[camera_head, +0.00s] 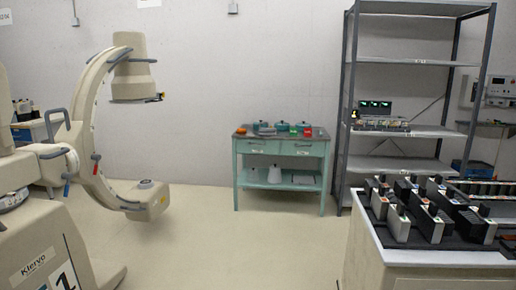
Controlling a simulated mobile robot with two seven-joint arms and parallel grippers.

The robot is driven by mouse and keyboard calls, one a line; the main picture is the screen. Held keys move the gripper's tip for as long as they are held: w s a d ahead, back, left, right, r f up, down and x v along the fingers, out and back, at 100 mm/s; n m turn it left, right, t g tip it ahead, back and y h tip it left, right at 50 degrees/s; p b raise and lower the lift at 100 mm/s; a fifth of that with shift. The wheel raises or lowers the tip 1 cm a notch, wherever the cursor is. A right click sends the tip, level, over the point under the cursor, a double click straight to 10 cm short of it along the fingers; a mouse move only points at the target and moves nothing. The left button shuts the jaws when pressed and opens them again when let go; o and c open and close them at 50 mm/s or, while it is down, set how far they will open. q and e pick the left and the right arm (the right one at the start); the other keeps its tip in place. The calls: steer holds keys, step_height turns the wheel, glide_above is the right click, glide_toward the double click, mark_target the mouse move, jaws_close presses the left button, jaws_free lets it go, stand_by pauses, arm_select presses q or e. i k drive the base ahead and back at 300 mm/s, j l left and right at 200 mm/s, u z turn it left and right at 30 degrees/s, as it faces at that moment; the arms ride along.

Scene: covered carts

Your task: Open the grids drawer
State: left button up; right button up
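A teal cart-like table (237,175) stands against the back wall. It has two drawer fronts side by side under its top, a left drawer (258,146) and a right drawer (301,148). Both look closed. Each bears a small pale label too small to read, so I cannot tell which is the grids drawer. Neither of my grippers is in view.
A beige C-arm machine (92,130) stands at the left. A tall grey shelf rack (346,110) stands right of the teal table. A white-topped counter (395,257) with several black and grey holders is at the front right. The floor (230,245) between is clear.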

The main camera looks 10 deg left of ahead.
mark_target(260, 141)
steer(key=i+u, duration=0.2)
steer(key=u, duration=0.15)
steer(key=i, duration=5.5)
steer(key=i+l+u, duration=0.2)
steer(key=i, duration=0.3)
steer(key=j, duration=0.1)
